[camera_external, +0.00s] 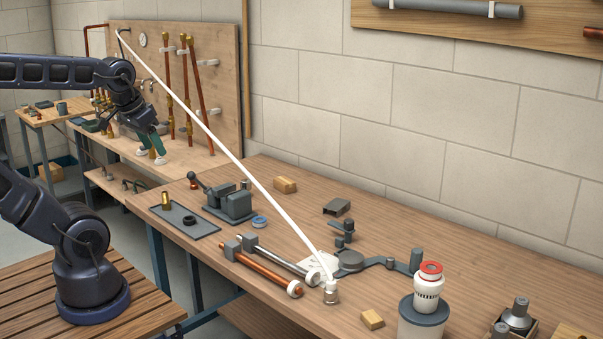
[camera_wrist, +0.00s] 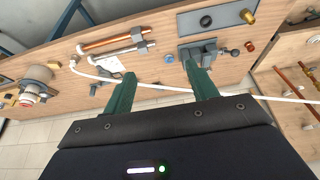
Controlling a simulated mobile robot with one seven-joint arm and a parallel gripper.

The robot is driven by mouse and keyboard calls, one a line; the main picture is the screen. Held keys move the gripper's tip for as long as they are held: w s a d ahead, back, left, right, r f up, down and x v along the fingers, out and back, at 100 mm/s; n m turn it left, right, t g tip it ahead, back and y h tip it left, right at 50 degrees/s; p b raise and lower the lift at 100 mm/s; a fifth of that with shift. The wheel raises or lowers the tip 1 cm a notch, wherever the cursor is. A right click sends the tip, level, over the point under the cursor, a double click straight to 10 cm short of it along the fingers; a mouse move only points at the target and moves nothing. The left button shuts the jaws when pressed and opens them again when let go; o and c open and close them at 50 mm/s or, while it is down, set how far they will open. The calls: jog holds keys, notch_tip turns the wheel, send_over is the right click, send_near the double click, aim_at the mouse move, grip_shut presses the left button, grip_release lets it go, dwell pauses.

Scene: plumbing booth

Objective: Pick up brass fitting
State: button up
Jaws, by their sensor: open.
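A small upright brass fitting (camera_external: 166,200) stands at the left end of a dark grey tray (camera_external: 184,222) on the near workbench. In the wrist view the brass fitting (camera_wrist: 247,16) shows at the top right on the same tray (camera_wrist: 220,22). My gripper (camera_external: 160,154) has green fingers and is in the air at the left of the external view, apart from this fitting. In the wrist view my gripper (camera_wrist: 160,77) is open, with nothing between its fingers.
A grey vise (camera_external: 232,203) stands beside the tray. Copper and steel pipes (camera_external: 262,270) lie in front. A white hose (camera_external: 210,135) arches across the workspace. A pipe panel (camera_external: 175,75) stands behind my gripper. Bare wood lies at the bench's middle right.

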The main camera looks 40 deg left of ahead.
jog(key=n+g, duration=0.5)
jog(key=n, duration=1.6)
send_over(165, 193)
jog(key=a, duration=0.1)
jog(key=f, duration=2.2)
jog(key=shift+w+f, duration=0.3)
jog(key=shift+a+f, duration=0.2)
jog(key=shift+f, duration=0.1)
notch_tip(165, 193, down, 4)
jog(key=shift+s+f, duration=0.1)
jog(key=shift+f, duration=0.05)
jog(key=shift+d+f, duration=0.2)
jog(key=shift+f, duration=1.4)
jog(key=shift+d+f, duration=0.15)
jog(key=shift+f, duration=1.4)
